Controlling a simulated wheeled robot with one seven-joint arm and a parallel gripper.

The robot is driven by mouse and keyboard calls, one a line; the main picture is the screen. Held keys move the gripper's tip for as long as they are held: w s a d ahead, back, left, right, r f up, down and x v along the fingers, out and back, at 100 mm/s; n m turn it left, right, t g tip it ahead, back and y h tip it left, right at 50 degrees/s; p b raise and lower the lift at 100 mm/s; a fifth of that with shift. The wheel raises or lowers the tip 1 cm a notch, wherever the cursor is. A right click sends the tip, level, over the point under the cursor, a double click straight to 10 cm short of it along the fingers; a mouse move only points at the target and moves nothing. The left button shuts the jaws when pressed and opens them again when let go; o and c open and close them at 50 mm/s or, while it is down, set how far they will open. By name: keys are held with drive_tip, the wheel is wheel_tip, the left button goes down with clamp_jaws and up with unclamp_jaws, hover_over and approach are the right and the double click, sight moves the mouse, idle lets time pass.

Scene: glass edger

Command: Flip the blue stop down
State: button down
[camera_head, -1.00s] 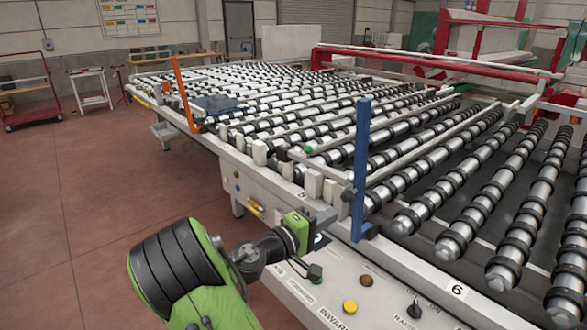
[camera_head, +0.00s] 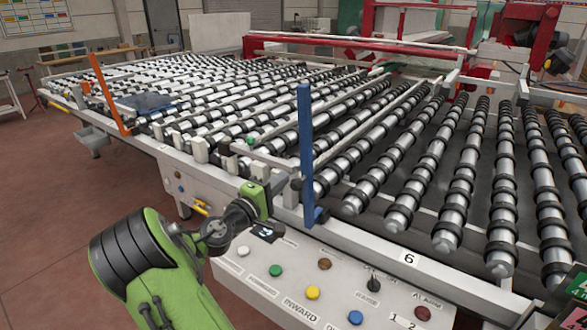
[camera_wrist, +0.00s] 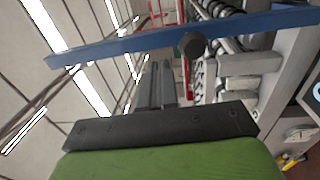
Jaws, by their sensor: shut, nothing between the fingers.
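The blue stop (camera_head: 306,140) stands upright at the front edge of the roller table, with its foot low on the rail. In the wrist view the blue stop (camera_wrist: 190,34) crosses the upper part of the picture as a long bar, with a dark round knob on it. My gripper (camera_head: 281,183) is shut and empty, just left of the stop's lower part. In the wrist view my gripper's fingers (camera_wrist: 156,76) lie together and point toward the bar. I cannot tell whether they touch it.
An orange stop (camera_head: 106,95) stands tilted farther left on the table edge. Below the rail is a control panel (camera_head: 345,290) with several coloured buttons and a switch. Pale blocks (camera_head: 200,149) line the rail left of my gripper. The floor at left is clear.

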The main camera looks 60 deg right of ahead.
sight(301, 162)
drive_tip(key=d, duration=0.4)
drive_tip(key=s+d, duration=0.1)
drive_tip(key=d, duration=0.1)
drive_tip(key=shift+r, duration=0.3)
drive_tip(key=shift+r+p, duration=0.1)
drive_tip(key=shift+p, duration=0.25)
